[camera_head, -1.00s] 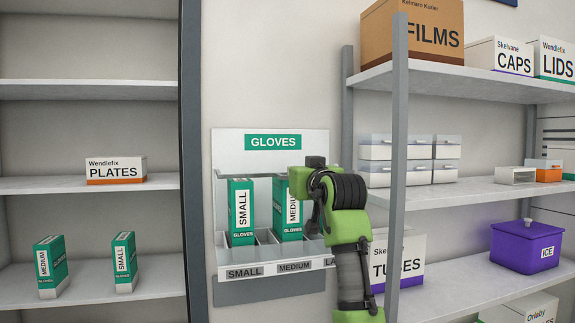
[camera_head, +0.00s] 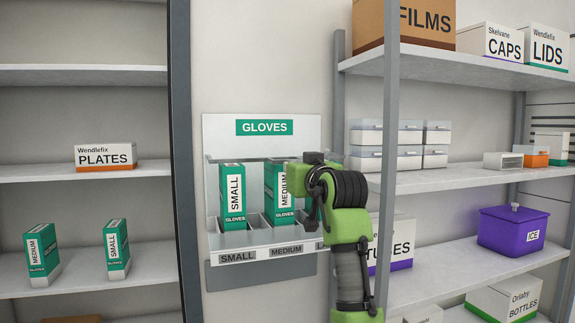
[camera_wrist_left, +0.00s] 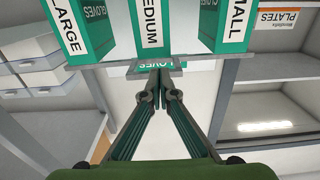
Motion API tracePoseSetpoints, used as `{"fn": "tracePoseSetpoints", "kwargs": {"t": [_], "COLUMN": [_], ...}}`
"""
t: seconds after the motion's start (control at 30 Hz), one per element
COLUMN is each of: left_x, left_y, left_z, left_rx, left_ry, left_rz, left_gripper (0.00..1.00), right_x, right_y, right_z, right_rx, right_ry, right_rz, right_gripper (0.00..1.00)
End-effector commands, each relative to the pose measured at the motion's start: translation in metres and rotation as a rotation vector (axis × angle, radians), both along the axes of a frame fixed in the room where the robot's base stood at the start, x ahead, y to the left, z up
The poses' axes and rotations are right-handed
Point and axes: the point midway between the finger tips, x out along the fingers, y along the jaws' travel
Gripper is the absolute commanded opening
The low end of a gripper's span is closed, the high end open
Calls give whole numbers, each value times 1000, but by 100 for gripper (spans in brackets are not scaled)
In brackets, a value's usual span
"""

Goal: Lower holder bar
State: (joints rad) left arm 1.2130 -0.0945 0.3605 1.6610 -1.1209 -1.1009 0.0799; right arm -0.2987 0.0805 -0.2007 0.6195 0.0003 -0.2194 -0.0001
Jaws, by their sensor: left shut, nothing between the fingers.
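The glove holder (camera_head: 220,135) hangs on the wall under a green GLOVES sign. A thin grey bar (camera_head: 212,158) crosses it near the tops of the green glove boxes. A SMALL box (camera_head: 233,195) and a MEDIUM box (camera_head: 280,190) stand in it; my left arm hides its right part. My left gripper is shut and empty in the left wrist view (camera_wrist_left: 155,85). My right gripper is not in view.
A shelf post (camera_head: 388,130) stands just right of my left arm. That rack holds a FILMS box (camera_head: 400,22), drawer units (camera_head: 435,155) and a purple ICE box (camera_head: 513,230). A left rack holds a PLATES box (camera_head: 105,157) and more glove boxes.

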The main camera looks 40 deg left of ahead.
Motion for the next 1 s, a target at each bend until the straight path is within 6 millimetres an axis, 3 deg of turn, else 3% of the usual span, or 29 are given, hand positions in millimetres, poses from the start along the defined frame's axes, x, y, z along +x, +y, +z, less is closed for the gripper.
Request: {"fn": "tracePoseSetpoints", "kwargs": {"t": [0.2, 0.43, 1.0], "left_x": [-26, -44, -51], "left_y": [-45, -77, -85], "left_z": [8, 11, 13], "left_rx": [13, 23, 26], "left_ry": [-16, -21, -25], "left_rz": [-2, 0, 3], "left_gripper": [0, 0, 0], "right_x": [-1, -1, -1], "right_y": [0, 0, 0], "right_z": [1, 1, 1], "right_rx": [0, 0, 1], "right_ry": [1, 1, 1], "right_rz": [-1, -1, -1], "right_gripper": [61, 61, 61]}}
